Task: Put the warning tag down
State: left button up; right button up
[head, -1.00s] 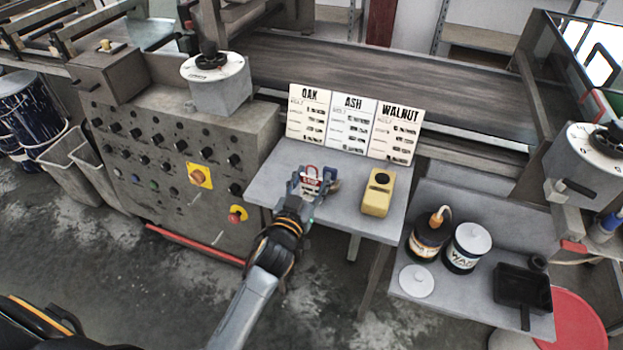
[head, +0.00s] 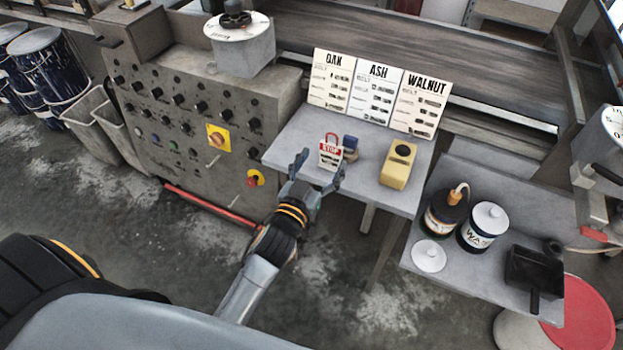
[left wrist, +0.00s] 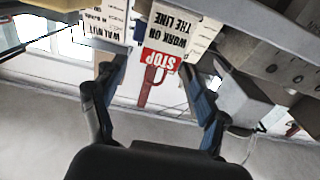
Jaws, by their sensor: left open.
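The warning tag (head: 331,153) is white with a red STOP band and a red loop on top. It stands on the small grey table (head: 295,137), beside a small dark blue object (head: 350,146). My left gripper (head: 321,172) is open at the table's front edge, its fingers spread on the near side of the tag. In the left wrist view the tag (left wrist: 165,50) shows upside down between the open fingers (left wrist: 158,88), with a gap on both sides. My right gripper is not in view.
A yellow device (head: 398,166) stands right of the tag. OAK, ASH and WALNUT cards (head: 378,94) stand behind. A control panel (head: 190,115) is at left. A lower shelf at right holds cans (head: 483,226) and a black tray (head: 533,272).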

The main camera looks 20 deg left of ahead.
pick_arm(q)
jog(key=s, duration=0.6)
jog(key=shift+s+a, duration=0.15)
jog(key=shift+s, duration=0.05)
jog(key=s+d+f+g, duration=0.1)
jog(key=s+f+g, duration=0.2)
jog(key=f, duration=0.8)
jog(key=s+f+m+g, duration=0.1)
jog(key=s+f+g, duration=0.1)
jog(key=f, duration=0.8)
jog(key=s+d+f+g, duration=0.1)
jog(key=s+f+g, duration=0.2)
jog(key=f, duration=0.8)
jog(key=s+a+f+g, duration=0.2)
jog(key=s+f+g, duration=0.1)
jog(key=s+f, duration=0.4)
jog(key=s+a+f+g, duration=0.3)
jog(key=s+f, duration=0.4)
jog(key=s, duration=0.6)
jog(key=s+a+f+m+g, duration=0.1)
jog(key=s+a+f+g, duration=0.1)
jog(key=s+f, duration=0.5)
jog(key=s+g, duration=0.1)
jog(key=s, duration=0.2)
jog(key=shift+s+a+y, duration=0.2)
jog(key=shift+y, duration=0.1)
